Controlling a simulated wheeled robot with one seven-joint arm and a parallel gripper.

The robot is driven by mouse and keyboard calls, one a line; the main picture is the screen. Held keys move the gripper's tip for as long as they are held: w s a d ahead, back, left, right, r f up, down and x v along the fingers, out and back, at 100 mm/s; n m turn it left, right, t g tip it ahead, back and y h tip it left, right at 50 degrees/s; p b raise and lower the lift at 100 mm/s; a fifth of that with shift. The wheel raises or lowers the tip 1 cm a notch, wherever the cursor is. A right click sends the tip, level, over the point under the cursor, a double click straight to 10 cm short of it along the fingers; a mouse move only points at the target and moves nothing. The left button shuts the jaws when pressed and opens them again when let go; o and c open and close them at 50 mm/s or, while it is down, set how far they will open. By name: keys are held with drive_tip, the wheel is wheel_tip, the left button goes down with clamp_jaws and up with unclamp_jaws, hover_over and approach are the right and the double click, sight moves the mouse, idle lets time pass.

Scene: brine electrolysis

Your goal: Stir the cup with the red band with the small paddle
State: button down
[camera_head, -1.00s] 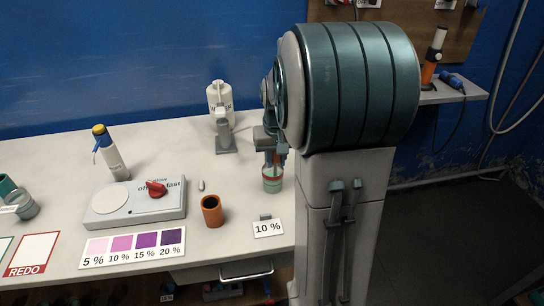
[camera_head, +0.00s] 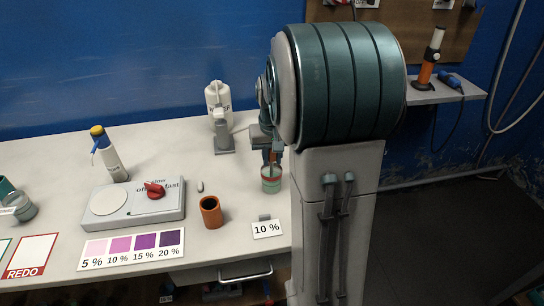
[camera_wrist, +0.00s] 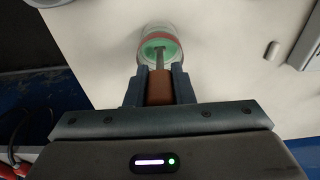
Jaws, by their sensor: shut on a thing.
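The cup with the red band (camera_head: 271,183) stands on the table behind the 10 % card, with green contents showing. It also shows in the wrist view (camera_wrist: 146,51), just beyond my fingertips. My gripper (camera_head: 270,146) is above the cup, partly hidden by my arm. In the wrist view my gripper (camera_wrist: 159,72) is shut on the brown handle of the small paddle (camera_wrist: 159,89). The paddle's thin grey shaft reaches down into the cup's mouth. Its lower end is hidden in the green contents.
An orange-brown open cup (camera_head: 211,213) and a small grey capsule-like piece (camera_head: 200,186) are left of the cup. A stirrer plate with a red knob (camera_head: 134,203), a colour chart (camera_head: 132,249) and a 10 % card (camera_head: 267,229) lie nearby. A white bottle (camera_head: 217,97) stands behind.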

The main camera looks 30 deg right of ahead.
drive_tip(key=shift+r, duration=0.1)
wheel_tip(320, 180, up, 11)
drive_tip(key=p, duration=0.8)
drive_tip(key=shift+s, duration=0.1)
idle(0.5)
